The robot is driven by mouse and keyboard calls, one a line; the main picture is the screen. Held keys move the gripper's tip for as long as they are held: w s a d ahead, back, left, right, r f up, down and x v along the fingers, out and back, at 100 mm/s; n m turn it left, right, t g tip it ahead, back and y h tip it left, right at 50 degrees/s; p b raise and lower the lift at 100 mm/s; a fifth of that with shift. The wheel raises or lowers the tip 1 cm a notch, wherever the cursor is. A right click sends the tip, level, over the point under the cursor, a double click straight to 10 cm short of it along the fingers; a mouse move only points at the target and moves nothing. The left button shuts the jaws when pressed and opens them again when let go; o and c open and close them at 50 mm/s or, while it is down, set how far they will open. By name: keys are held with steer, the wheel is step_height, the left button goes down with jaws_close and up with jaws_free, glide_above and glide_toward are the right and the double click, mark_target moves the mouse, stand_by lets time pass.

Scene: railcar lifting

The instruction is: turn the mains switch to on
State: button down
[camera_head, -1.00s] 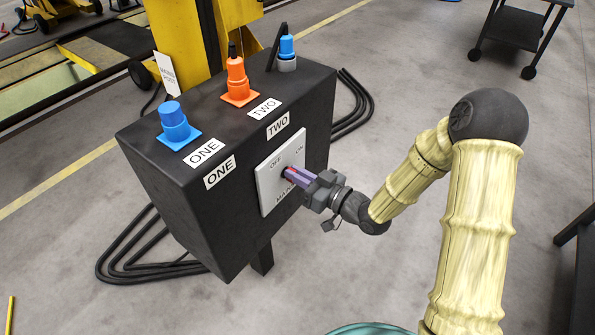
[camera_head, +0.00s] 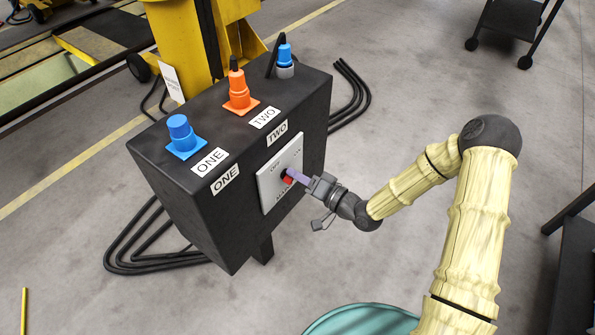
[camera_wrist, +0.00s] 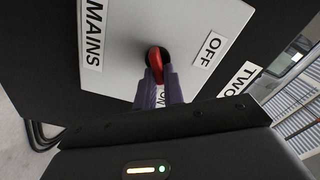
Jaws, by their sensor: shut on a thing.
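The mains switch is a red handle (camera_wrist: 156,60) on a black hub, set in a grey plate (camera_head: 266,188) on the black control box (camera_head: 200,215). My gripper (camera_head: 295,177) reaches it from the right in the head view. In the wrist view its purple fingers (camera_wrist: 160,88) are shut on the red handle, one on each side. There the handle runs from the hub towards the ON label (camera_wrist: 161,101), which the fingers partly hide. The OFF label (camera_wrist: 212,48) is clear, up and to the right. The MAINS label (camera_wrist: 95,34) is at the left.
Black cables (camera_head: 130,255) lie around the box. A dark trolley (camera_head: 517,25) stands back right. The floor between is clear.

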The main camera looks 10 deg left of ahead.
steer(key=shift+d+f+m, duration=0.1)
steer(key=shift+f+m, duration=0.05)
steer(key=shift+m, duration=0.25)
steer(key=c, duration=1.5)
jaws_free()
steer(key=v, duration=1.7)
steer(key=shift+d+p, duration=0.2)
steer(key=shift+p, duration=0.1)
steer(key=shift+s, duration=0.1)
